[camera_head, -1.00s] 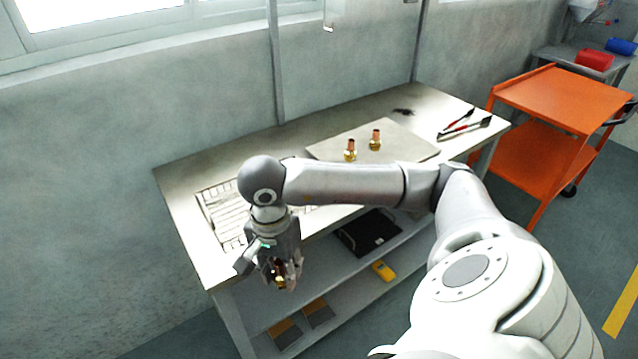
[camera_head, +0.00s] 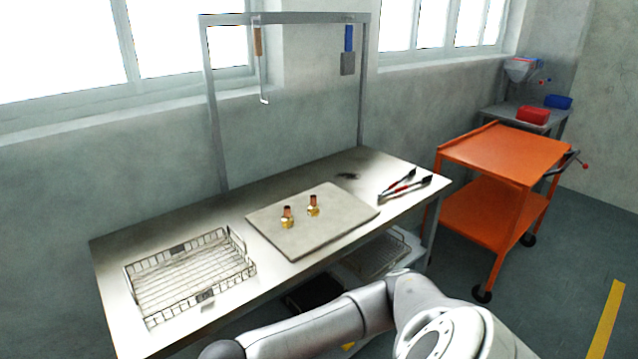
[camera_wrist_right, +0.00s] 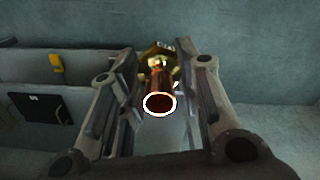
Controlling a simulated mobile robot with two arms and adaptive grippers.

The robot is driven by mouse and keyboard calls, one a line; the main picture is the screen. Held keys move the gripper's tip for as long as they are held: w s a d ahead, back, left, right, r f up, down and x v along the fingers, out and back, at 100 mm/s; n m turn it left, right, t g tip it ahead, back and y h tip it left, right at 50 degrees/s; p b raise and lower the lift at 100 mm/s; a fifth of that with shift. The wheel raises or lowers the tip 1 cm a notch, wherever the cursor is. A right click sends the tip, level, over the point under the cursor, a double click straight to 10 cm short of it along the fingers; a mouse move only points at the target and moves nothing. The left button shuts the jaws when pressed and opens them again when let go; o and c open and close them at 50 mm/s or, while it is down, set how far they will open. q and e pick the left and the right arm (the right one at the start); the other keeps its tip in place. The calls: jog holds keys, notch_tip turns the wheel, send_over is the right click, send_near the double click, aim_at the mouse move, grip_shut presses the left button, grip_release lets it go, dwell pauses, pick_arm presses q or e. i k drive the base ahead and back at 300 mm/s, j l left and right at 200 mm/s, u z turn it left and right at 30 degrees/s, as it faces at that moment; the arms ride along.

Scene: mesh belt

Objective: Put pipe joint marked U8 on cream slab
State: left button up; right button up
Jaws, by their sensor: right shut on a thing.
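The cream slab (camera_head: 335,232) lies flat on the workbench, right of its middle. Two brass and copper pipe joints, one on the left (camera_head: 287,217) and one on the right (camera_head: 313,206), stand upright on it; their marks are too small to read. In the right wrist view my right gripper (camera_wrist_right: 160,88) is shut on another pipe joint (camera_wrist_right: 158,80), with a brass nut and a copper tube end facing the camera. A mark on its nut is not legible. In the head view my right gripper is below the picture. My left gripper is not in view.
An empty wire mesh basket (camera_head: 190,275) sits on the left of the bench (camera_head: 115,262). Red-handled tongs (camera_head: 404,186) lie at the right end. A metal frame with hanging tools stands behind. An orange cart (camera_head: 500,160) is to the right. The slab's front part is clear.

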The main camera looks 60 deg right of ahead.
aim_at(336, 202)
jog(key=l, duration=0.4)
jog(key=k+l+u, duration=0.15)
jog(key=l, duration=0.25)
jog(key=k+l, duration=0.1)
jog(key=l, duration=0.35)
jog(key=k+l+u, duration=0.1)
jog(key=l, duration=0.3)
jog(key=k+l, duration=0.1)
jog(key=l, duration=0.3)
jog(key=u, duration=0.05)
